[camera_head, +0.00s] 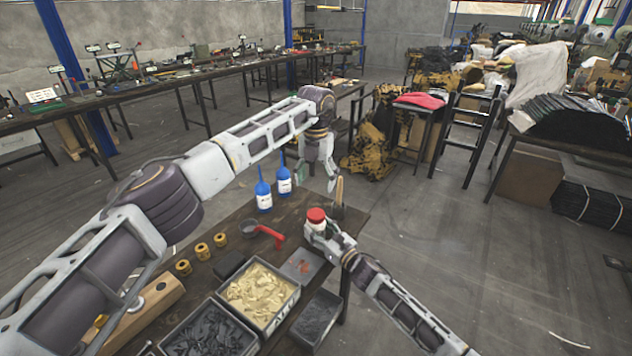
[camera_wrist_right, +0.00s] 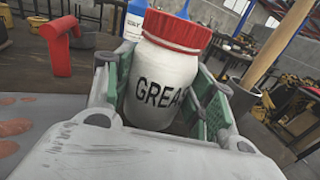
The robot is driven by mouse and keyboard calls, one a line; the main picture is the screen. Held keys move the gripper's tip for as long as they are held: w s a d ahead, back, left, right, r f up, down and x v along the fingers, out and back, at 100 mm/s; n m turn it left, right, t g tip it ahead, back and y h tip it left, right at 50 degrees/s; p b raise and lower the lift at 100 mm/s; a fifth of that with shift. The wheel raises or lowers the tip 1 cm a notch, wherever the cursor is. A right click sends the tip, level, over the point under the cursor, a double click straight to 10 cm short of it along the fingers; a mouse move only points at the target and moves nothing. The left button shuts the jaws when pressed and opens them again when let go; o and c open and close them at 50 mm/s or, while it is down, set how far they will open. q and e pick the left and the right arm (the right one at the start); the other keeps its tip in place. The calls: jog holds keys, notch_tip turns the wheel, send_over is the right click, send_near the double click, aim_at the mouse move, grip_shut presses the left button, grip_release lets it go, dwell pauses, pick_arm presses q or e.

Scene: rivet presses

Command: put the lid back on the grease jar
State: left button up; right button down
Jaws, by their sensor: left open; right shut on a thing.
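The white grease jar (camera_wrist_right: 158,85) stands upright between the green-padded fingers of my right gripper (camera_wrist_right: 165,110), which is shut on its body. The red lid (camera_wrist_right: 180,30) sits on top of the jar, level as far as I can see; I cannot tell if it is screwed tight. In the head view the lid (camera_head: 316,215) shows above the right gripper (camera_head: 318,231), near the right part of the bench. My left gripper (camera_head: 317,180) is open and empty, above and beyond the jar, apart from the lid.
Two blue-capped bottles (camera_head: 264,195) stand left of the jar. A pale wooden handle (camera_head: 339,190) stands upright close behind it. A bin of yellowish pieces (camera_head: 291,319) and dark bins are in front.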

jog(key=shift+c, duration=2.2)
grip_release()
jog(key=shift+s+d, duration=0.1)
jog(key=v, duration=1.1)
jog(key=shift+s+d, duration=0.2)
jog(key=shift+s, duration=0.1)
jog(key=shift+f, duration=0.1)
